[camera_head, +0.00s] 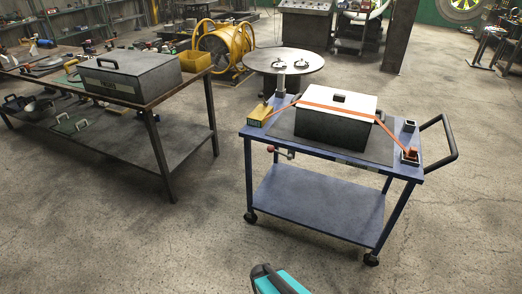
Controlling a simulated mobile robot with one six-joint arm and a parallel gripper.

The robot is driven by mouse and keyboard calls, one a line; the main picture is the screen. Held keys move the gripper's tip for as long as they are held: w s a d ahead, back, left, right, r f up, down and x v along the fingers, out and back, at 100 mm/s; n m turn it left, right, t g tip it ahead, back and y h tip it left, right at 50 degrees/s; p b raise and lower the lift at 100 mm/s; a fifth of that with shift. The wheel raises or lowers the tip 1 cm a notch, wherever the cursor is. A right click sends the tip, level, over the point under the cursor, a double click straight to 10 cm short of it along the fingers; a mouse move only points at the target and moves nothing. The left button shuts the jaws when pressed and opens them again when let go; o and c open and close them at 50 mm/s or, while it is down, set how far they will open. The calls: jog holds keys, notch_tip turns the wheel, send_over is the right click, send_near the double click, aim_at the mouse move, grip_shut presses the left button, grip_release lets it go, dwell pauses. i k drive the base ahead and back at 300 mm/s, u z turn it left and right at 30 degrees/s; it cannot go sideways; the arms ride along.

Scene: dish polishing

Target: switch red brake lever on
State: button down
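The red brake lever (271,149) shows as a small red knob on a short bar under the front edge of the blue cart (316,205). The bar lies roughly level, with the red end to the left; its exact setting is too small to tell. A teal and black part, which looks like mine, rises at the bottom edge of the view, well in front of the cart and apart from the lever. No gripper fingers show.
A strapped metal box (331,127) sits on the cart, with a yellow block (260,114) at its left and a push handle (455,150) at right. A workbench (160,95) stands left. A round table (284,60) stands behind the cart. Floor in front is clear.

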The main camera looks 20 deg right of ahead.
aim_at(270, 148)
jog(key=u, duration=0.45)
jog(key=i, duration=0.95)
jog(key=u, duration=0.05)
jog(key=k, duration=0.9)
jog(key=z, duration=0.2)
jog(key=i, duration=0.45)
jog(key=u, duration=0.1)
